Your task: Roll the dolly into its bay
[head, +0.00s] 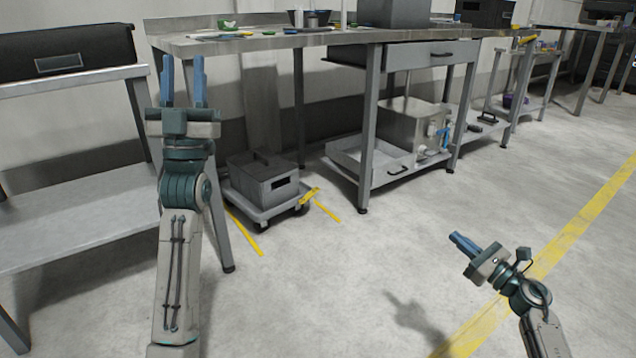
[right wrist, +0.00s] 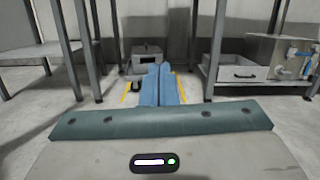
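The grey dolly (head: 268,211) stands on the floor under the workbench, with a dark grey case (head: 262,181) on its deck. The case also shows in the right wrist view (right wrist: 148,56), partly behind my fingers. My left gripper (head: 184,82) is raised, open and empty, in front of the bench's left end. My right gripper (head: 465,243) is shut and empty, out over the floor, apart from the dolly.
Bench legs (head: 369,130) stand on both sides of the dolly. A lower shelf with a tray (head: 375,165) and a metal box (head: 413,128) is to its right. A side table (head: 75,210) stands at left. The floor in front is clear.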

